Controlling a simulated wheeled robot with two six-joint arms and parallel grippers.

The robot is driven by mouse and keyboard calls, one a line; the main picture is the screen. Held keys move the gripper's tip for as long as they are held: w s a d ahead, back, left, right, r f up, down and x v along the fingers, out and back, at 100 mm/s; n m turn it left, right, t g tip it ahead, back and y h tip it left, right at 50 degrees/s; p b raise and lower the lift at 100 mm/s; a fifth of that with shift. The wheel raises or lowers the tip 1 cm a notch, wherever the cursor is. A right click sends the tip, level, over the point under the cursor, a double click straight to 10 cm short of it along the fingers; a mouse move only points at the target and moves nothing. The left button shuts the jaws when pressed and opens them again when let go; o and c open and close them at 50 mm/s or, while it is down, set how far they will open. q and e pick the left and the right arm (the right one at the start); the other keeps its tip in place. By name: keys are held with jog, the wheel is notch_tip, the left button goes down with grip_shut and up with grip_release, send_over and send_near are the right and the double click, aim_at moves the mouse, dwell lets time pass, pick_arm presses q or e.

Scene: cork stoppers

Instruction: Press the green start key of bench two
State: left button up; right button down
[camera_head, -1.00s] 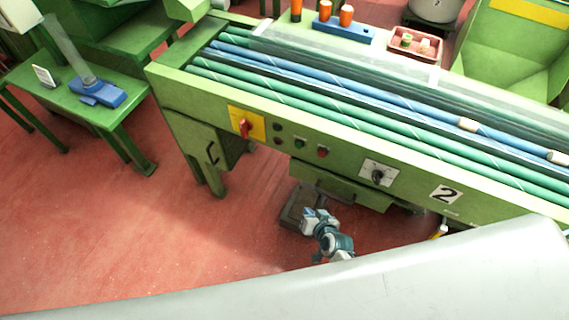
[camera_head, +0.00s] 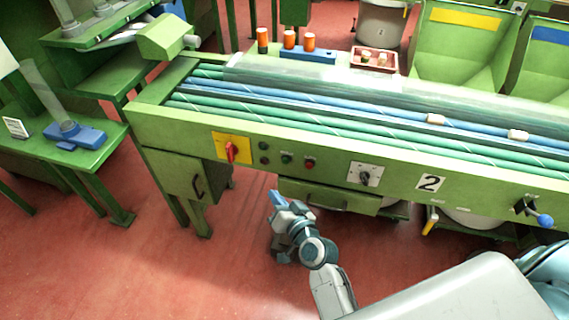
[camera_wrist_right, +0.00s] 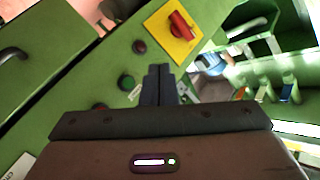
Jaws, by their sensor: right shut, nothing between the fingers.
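Bench two (camera_head: 400,178) is green, with a plate bearing a 2 (camera_head: 430,183). The green start key (camera_head: 286,158) is on its front panel, between dark buttons and a red button (camera_head: 309,164). In the right wrist view the green key (camera_wrist_right: 126,82) lies just left of the fingers. My right gripper (camera_head: 277,197) is below the key in the head view. In the wrist view the right gripper (camera_wrist_right: 160,72) is shut and empty, its fingers pointing at the panel. Contact with the panel cannot be told. My left gripper is not in view.
A red rotary switch (camera_head: 231,152) on a yellow plate is left of the buttons; it also shows in the wrist view (camera_wrist_right: 181,25). A black knob (camera_head: 365,178) is to the right. A drawer (camera_head: 330,197) is below the panel. Red floor (camera_head: 150,265) is open at left.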

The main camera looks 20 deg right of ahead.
aim_at(286, 161)
pick_arm(q)
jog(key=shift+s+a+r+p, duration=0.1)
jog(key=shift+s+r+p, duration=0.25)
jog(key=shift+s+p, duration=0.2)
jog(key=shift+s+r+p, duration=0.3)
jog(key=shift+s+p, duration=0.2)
jog(key=shift+p, duration=0.05)
pick_arm(e)
jog(key=w+d, duration=0.5)
jog(key=w, duration=0.2)
jog(key=shift+w, duration=0.15)
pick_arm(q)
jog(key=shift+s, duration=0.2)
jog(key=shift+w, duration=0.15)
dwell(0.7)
pick_arm(e)
jog(key=shift+w, duration=0.15)
jog(key=shift+w+d, duration=0.15)
jog(key=shift+w, duration=0.1)
